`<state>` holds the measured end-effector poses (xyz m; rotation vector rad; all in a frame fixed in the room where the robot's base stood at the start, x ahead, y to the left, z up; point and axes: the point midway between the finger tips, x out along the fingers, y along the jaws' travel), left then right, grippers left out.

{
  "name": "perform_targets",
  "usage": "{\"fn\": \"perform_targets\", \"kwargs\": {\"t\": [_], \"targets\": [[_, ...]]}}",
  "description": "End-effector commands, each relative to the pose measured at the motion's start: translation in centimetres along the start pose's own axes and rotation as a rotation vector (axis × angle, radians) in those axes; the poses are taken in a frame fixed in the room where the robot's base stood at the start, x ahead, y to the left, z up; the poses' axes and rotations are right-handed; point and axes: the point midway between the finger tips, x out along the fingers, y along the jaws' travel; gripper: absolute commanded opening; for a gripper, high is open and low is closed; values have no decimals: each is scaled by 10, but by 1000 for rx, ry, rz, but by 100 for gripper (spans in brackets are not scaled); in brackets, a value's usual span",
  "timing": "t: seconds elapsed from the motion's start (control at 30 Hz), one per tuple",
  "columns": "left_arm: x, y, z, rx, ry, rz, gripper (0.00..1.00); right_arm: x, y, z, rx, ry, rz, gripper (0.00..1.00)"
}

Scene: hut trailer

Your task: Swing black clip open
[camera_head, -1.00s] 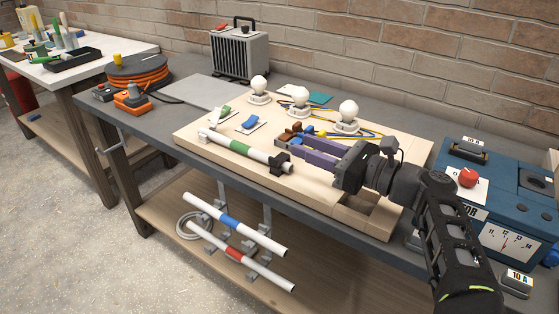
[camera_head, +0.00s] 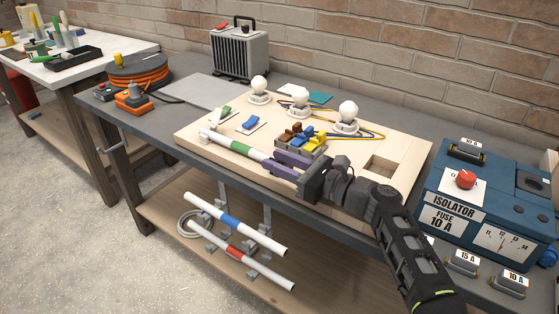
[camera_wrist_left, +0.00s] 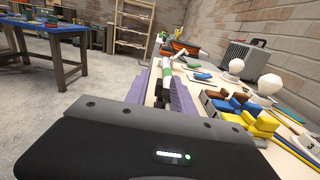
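A white tube with a green band (camera_head: 232,147) lies along the front left of the wooden board (camera_head: 340,205); it also shows in the left wrist view (camera_wrist_left: 166,63). The black clip near the tube's right end is hidden behind my fingers in the head view. In the left wrist view a small dark piece, apparently the black clip (camera_wrist_left: 166,75), shows on the tube between my finger tips. My left gripper (camera_head: 267,161) has its two purple fingers apart, around the tube's right end. I cannot tell whether they touch the clip. My right gripper is not in view.
Coloured lever connectors (camera_head: 300,138) sit just behind my left gripper. Three white bulbs (camera_head: 299,98) with wires stand farther back. A blue isolator box (camera_head: 480,205) is at the right. An empty square recess (camera_head: 381,166) is in the board.

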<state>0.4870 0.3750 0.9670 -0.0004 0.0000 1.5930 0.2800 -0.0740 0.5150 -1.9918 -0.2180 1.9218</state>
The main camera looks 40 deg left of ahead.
Motion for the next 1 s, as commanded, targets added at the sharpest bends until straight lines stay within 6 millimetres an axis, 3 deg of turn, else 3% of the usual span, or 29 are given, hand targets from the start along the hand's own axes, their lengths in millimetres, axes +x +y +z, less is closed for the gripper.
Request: {"fn": "perform_targets", "kwargs": {"t": [0.13, 0.5, 1.0], "targets": [[0, 0, 0, 0, 0, 0, 28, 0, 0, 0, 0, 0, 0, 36], [-1, 0, 0, 0, 0, -1, 0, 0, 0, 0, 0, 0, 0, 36], [-1, 0, 0, 2, 0, -1, 0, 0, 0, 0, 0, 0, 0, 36]]}}
